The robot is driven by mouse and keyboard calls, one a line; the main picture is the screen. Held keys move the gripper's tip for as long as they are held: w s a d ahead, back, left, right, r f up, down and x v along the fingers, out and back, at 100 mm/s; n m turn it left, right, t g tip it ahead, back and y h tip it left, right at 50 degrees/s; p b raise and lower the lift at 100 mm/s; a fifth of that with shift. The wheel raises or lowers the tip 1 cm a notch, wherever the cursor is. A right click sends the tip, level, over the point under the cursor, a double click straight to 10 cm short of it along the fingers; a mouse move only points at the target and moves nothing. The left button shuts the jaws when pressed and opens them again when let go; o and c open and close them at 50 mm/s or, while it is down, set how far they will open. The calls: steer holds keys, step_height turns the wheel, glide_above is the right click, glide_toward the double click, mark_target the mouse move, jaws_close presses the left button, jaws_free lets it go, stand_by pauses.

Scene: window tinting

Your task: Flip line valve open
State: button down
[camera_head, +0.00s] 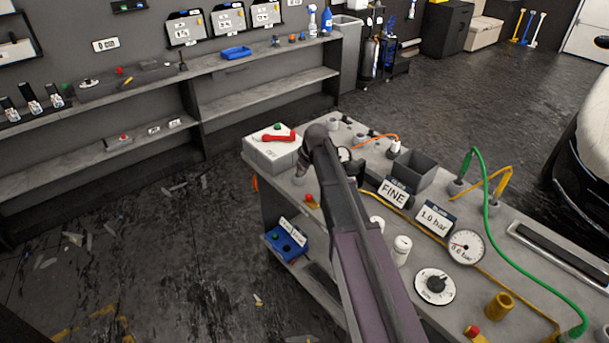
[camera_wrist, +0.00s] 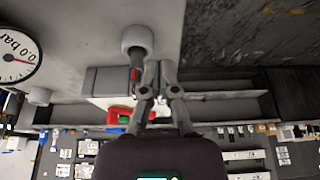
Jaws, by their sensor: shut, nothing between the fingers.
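A white box (camera_head: 272,152) stands at the far left corner of the workbench. A red lever (camera_head: 279,136) lies across its top beside a green button; this is the most valve-like part in view, but its label is unreadable. In the wrist view the red lever (camera_wrist: 118,116) shows beyond my fingers, at their left. My gripper (camera_wrist: 160,66) is shut and empty, with its fingertips close to a pale round fitting (camera_wrist: 137,40). In the head view my wrist hides part of the bench right of the box. I cannot tell whether the gripper touches anything.
A pressure gauge (camera_head: 466,247) reads 0.0 bar near a dial (camera_head: 435,286) on the bench (camera_head: 500,262). A red button (camera_head: 311,201) sits on the bench's left edge. A grey bin (camera_head: 415,172), FINE sign (camera_head: 395,193) and green hose (camera_head: 489,195) stand right of my arm.

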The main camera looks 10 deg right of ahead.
mark_target(311, 197)
steer(key=shift+b+x, duration=4.15)
steer(key=shift+x, duration=0.45)
steer(key=shift+f, duration=0.15)
steer(key=s, duration=0.1)
steer(key=s+d, duration=0.1)
steer(key=shift+s+d+r, duration=0.25)
steer(key=shift+s, duration=0.15)
steer(key=shift+s+d, duration=0.2)
steer(key=shift+s, duration=0.05)
steer(key=shift+s+d, duration=0.45)
steer(key=shift+s, duration=0.4)
steer(key=shift+s+d, duration=0.45)
steer(key=shift+s, duration=0.35)
steer(key=shift+w, duration=0.1)
